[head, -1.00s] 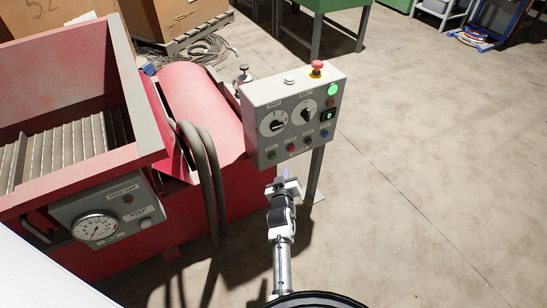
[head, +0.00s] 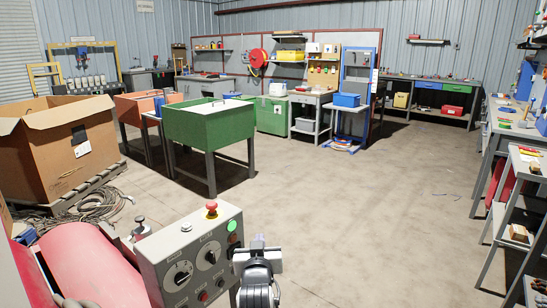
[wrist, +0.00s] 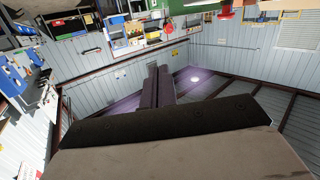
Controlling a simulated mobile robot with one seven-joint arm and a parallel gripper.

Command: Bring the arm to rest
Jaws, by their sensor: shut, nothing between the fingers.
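My gripper (head: 259,239) stands at the bottom centre of the head view, pointing up, just right of the grey control box (head: 190,258). In the wrist view, the two dark fingers of my gripper (wrist: 158,70) lie together, with nothing between them. The wrist view shows the room upside down, with the ceiling and a bright lamp (wrist: 194,79) beyond the fingers. The control box has a red mushroom button (head: 211,208), a lit green lamp (head: 232,226) and two dials. I cannot tell whether the gripper touches the box.
The red machine (head: 85,268) is at lower left. A cardboard box (head: 62,150) on a pallet and coiled cable (head: 92,207) lie behind it. A green bin on legs (head: 210,128) stands ahead. Shelves (head: 510,215) line the right. The floor between is open.

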